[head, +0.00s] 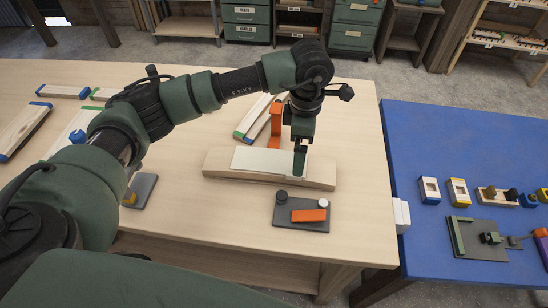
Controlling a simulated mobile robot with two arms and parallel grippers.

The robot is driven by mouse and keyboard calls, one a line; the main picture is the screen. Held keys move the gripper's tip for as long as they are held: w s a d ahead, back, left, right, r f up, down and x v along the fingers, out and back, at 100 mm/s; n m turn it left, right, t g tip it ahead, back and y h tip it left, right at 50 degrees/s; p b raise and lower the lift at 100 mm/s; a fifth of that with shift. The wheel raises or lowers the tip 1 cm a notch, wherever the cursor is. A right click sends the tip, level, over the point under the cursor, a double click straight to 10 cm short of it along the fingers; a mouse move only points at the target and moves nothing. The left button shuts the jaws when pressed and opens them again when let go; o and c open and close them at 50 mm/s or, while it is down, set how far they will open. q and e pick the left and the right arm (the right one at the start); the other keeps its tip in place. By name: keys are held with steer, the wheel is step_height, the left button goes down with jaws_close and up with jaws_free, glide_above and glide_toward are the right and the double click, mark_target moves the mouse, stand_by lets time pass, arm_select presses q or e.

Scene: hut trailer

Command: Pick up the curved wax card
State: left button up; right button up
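A pale, thin sheet, which looks like the curved wax card (258,160), lies on a long wooden block with a curved top (315,181) in the middle of the wooden table. My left gripper (299,168) points down at the right end of the sheet. Its fingertip is at or just above the sheet's right edge; I cannot tell whether it touches. The fingers overlap from this angle, so their opening is hidden. My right gripper is out of view.
An orange upright piece (276,122) stands behind the block, close to my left gripper. A dark plate (287,219) with knobs and an orange bar lies in front. Wooden pieces lie at left (22,128). A blue table (450,135) with small parts adjoins at right.

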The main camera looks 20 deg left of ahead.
mark_target(269, 161)
arm_select(q)
steer(key=f, duration=0.1)
steer(key=f+p, duration=0.1)
steer(key=f, duration=0.1)
steer(key=f+p, duration=0.1)
steer(key=shift+a+f, duration=0.3)
steer(key=shift+f, duration=0.25)
steer(key=c, duration=1.2)
steer(key=shift+r, duration=0.1)
